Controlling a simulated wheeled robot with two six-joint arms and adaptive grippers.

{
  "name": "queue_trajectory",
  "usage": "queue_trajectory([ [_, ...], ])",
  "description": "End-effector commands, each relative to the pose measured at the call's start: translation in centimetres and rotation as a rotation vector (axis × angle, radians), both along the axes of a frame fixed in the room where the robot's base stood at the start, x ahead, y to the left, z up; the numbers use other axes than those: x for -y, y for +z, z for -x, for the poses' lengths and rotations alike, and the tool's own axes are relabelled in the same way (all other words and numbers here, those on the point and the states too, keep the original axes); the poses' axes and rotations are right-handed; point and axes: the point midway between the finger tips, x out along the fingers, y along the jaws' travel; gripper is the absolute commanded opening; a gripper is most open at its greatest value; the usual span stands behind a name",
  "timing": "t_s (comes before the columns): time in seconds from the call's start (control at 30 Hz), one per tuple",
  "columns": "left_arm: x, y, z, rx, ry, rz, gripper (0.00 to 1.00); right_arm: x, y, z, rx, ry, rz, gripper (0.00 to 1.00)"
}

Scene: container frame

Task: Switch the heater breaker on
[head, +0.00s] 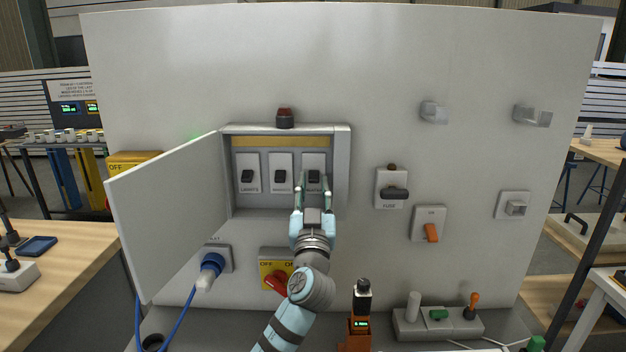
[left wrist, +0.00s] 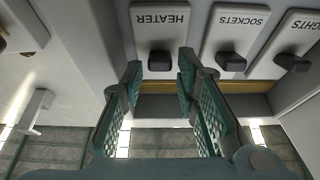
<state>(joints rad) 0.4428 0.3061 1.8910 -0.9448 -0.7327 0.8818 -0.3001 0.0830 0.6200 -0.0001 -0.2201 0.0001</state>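The heater breaker (head: 314,166) is the rightmost of three switches in the open grey breaker box (head: 342,165). Its label (left wrist: 162,18) reads HEATER, upside down, in the left wrist view, and its black lever (left wrist: 159,62) shows there. Whether the lever is on or off I cannot tell. My left gripper (head: 314,190) is open in front of the heater breaker. In the left wrist view the gripper's fingertips (left wrist: 160,72) stand on either side of the lever, with visible gaps; contact is not clear. My right gripper is not in view.
The sockets breaker (head: 281,172) and lights breaker (head: 248,173) sit to the left. The box door (head: 165,215) stands open at left.

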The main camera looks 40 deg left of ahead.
Motion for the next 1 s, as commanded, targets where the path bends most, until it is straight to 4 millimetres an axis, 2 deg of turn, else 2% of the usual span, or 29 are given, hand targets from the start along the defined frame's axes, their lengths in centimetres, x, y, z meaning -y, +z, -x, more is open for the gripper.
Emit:
queue_trajectory([
  [0.1,-0.6,0.4,-0.7,-0.001,0.001,0.000,0.28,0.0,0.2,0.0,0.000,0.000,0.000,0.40],
  [0.37,-0.6,0.4,-0.8,-0.001,0.000,0.001,0.28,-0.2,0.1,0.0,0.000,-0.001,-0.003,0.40],
  [0.57,-0.6,0.3,-0.8,-0.001,-0.001,0.000,0.00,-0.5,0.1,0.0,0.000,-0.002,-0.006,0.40],
  [0.83,-0.6,0.5,-0.8,-0.013,-0.001,0.011,0.00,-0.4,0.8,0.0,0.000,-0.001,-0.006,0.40],
  [1.0,-0.6,1.1,-0.8,-0.055,-0.001,0.044,0.00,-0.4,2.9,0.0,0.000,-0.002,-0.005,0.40],
])
